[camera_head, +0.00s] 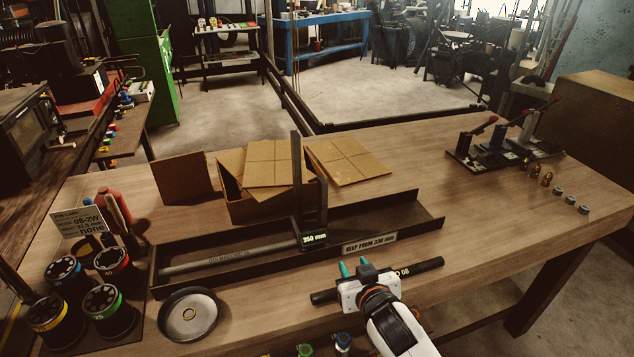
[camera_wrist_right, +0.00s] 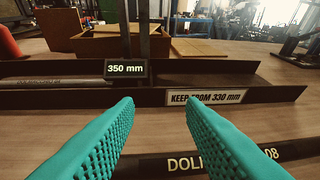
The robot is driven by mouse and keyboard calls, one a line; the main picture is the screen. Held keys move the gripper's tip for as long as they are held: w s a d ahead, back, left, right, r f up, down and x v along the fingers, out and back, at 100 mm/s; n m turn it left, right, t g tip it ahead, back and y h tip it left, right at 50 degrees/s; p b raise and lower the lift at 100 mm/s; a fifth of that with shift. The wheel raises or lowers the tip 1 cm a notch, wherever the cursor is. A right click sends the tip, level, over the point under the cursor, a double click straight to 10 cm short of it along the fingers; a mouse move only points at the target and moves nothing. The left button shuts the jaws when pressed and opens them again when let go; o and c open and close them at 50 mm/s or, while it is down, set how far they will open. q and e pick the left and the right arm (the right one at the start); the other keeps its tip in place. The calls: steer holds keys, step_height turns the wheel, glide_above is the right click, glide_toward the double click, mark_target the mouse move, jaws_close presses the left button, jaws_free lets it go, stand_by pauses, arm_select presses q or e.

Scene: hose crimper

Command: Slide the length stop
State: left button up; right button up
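The length stop (camera_head: 312,205) is a dark upright frame standing in a long black trough (camera_head: 415,210). Its display reads 350 mm, also legible on the stop in the right wrist view (camera_wrist_right: 126,68). A grey hose (camera_head: 230,258) lies in the trough to the left of the stop. A label reading "KEEP FROM 330 mm" (camera_head: 369,243) is on the trough's front wall, right of the display. My right gripper (camera_head: 355,268) is open and empty, in front of the trough and apart from the stop. Its teal fingers (camera_wrist_right: 165,125) stand wide apart in the wrist view. My left gripper is not in view.
A black hose piece (camera_head: 425,268) lies on the bench under my right gripper. Cardboard boxes (camera_head: 255,205) are behind the trough. Lever tools (camera_head: 490,150) stand back right.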

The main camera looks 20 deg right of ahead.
mark_target(320, 183)
steer(key=w+a+r+t+y, duration=0.15)
steer(key=w+r+t, duration=0.25)
steer(key=w+r, duration=0.4)
steer(key=shift+n, duration=0.3)
steer(key=w+p, duration=0.1)
steer(key=w, duration=0.6)
steer(key=w+p, duration=0.1)
steer(key=w, duration=0.3)
steer(key=shift+w+a+r+p, duration=0.2)
steer(key=shift+r+p, duration=0.1)
steer(key=shift+r, duration=0.1)
steer(key=shift+c, duration=0.6)
jaws_close()
